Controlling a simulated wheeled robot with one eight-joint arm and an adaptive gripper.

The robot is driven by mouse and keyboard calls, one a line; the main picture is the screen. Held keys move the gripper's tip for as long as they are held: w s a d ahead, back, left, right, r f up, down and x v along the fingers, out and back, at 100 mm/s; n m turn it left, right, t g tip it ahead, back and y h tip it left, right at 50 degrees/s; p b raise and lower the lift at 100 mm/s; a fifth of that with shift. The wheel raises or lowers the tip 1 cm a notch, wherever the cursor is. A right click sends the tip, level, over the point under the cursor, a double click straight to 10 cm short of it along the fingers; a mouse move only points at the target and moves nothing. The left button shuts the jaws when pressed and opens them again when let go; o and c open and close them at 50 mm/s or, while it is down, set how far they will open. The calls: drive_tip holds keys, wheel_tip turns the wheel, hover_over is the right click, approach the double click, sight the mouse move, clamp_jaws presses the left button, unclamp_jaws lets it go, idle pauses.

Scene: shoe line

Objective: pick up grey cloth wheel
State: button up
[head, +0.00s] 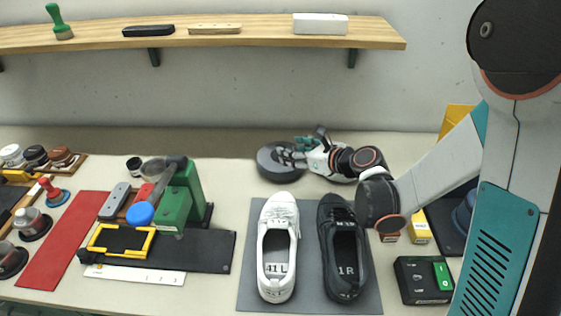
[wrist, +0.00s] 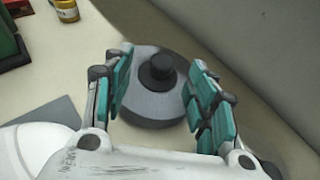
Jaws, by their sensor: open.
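The grey cloth wheel (head: 277,166) lies flat on the table behind the shoes in the head view. It is a round grey disc with a dark hub, and the hub shows clearly in the wrist view (wrist: 155,72). My gripper (head: 303,146) is over the right side of the wheel in the head view, partly covering it. In the wrist view my gripper (wrist: 160,88) is open, with one teal finger on each side of the wheel's hub. I cannot tell whether the fingers touch the wheel.
A white shoe (head: 267,243) and a black shoe (head: 328,250) stand on a grey mat (head: 246,262) in front of the wheel. A green machine (head: 181,200) stands to the left. A wooden shelf (head: 260,36) hangs above on the wall. Bare table lies left of the wheel.

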drive_tip(key=w+a+f+b, duration=0.2)
drive_tip(key=shift+w+f, duration=0.35)
drive_tip(key=shift+w, duration=0.05)
drive_tip(key=shift+w+a+f, duration=0.1)
drive_tip(key=shift+w+a, duration=0.2)
drive_tip(key=shift+w, duration=0.05)
drive_tip(key=shift+c, duration=0.2)
clamp_jaws()
